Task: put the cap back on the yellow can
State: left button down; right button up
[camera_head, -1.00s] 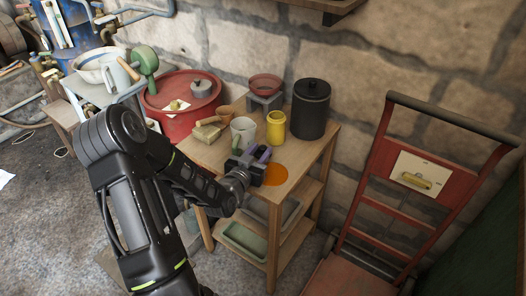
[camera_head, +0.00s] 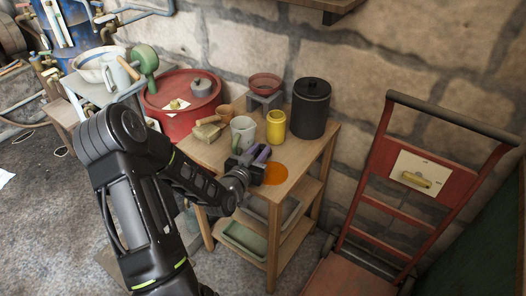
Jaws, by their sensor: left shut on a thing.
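The yellow can (camera_head: 276,127) stands upright on the small wooden table, toward the back, between a pale mug and a black canister. My left gripper (camera_head: 258,156) is low over the table, in front of the can and apart from it, with purple at its fingers. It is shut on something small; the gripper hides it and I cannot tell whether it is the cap. No cap shows clearly elsewhere. My right gripper is out of view.
The pale mug (camera_head: 243,132) stands just behind my left gripper. The black lidded canister (camera_head: 311,108) is right of the can, and a red bowl (camera_head: 265,84) on a grey stand is behind it. A flat orange round patch (camera_head: 276,174) lies at the front.

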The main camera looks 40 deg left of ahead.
pick_arm(q)
jog(key=shift+r, duration=0.1)
dwell(0.4)
notch_tip(320, 180, up, 18)
jog(key=p, duration=0.2)
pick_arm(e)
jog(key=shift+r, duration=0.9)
pick_arm(q)
jog(key=shift+d, duration=0.1)
